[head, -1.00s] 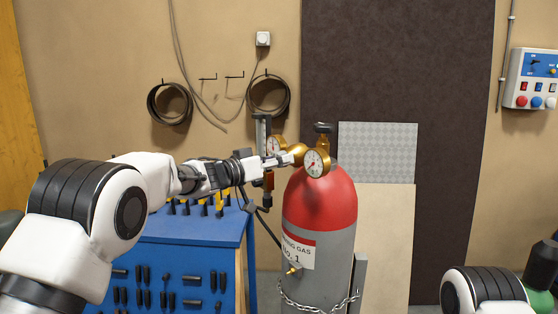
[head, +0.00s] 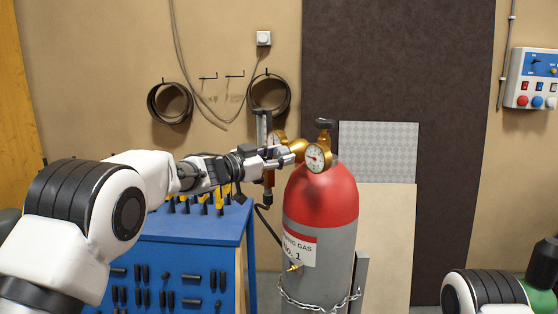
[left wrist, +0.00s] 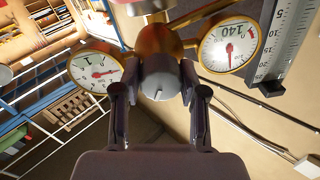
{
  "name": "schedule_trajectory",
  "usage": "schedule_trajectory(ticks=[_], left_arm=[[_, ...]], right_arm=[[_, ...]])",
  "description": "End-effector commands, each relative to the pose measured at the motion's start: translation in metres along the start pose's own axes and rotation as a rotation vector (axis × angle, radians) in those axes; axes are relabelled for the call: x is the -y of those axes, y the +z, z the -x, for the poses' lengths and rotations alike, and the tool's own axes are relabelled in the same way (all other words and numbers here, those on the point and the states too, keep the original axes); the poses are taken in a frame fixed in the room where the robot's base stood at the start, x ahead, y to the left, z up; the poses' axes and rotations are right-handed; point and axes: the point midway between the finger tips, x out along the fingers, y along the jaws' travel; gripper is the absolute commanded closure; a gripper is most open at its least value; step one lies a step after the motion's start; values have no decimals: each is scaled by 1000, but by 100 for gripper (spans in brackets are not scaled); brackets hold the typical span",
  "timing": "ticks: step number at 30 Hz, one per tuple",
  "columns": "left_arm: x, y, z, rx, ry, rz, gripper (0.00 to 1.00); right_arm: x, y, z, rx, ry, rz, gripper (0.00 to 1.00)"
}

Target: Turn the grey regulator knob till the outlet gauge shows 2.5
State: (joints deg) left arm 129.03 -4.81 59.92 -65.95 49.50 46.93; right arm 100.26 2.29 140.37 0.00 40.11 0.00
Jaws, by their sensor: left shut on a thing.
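The grey regulator knob (left wrist: 158,72) sits between the fingers of my left gripper (left wrist: 157,90) in the left wrist view, with a finger against each side. In the head view, my left gripper (head: 283,160) reaches the brass regulator (head: 298,147) from the left, and its fingers hide the knob. One round gauge (left wrist: 97,73) shows left of the knob in the wrist view, its red needle pointing right. Another gauge (left wrist: 230,46), marked 140, shows right of it, its needle pointing down. I cannot read an exact value on either. My right gripper is out of view.
The red-topped gas cylinder (head: 320,200) stands below the regulator, held by a chain (head: 318,303). A clear flow tube (head: 262,128) stands just left of it. A blue workbench (head: 192,228) is at left. A switch box (head: 531,80) hangs on the right wall.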

Motion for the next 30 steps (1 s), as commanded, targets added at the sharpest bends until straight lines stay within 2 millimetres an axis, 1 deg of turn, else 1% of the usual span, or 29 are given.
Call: schedule_trajectory(ticks=[1, 18, 24, 30], left_arm=[[0, 2, 0, -3, 0, -44, 93], [0, 1, 0, -25, 5, -566, 93], [0, 1, 0, -30, 6, -697, 93], [1, 0, 0, -33, 7, -774, 93]], right_arm=[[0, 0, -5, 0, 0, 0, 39], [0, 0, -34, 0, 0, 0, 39], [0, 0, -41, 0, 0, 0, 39], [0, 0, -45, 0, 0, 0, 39]])
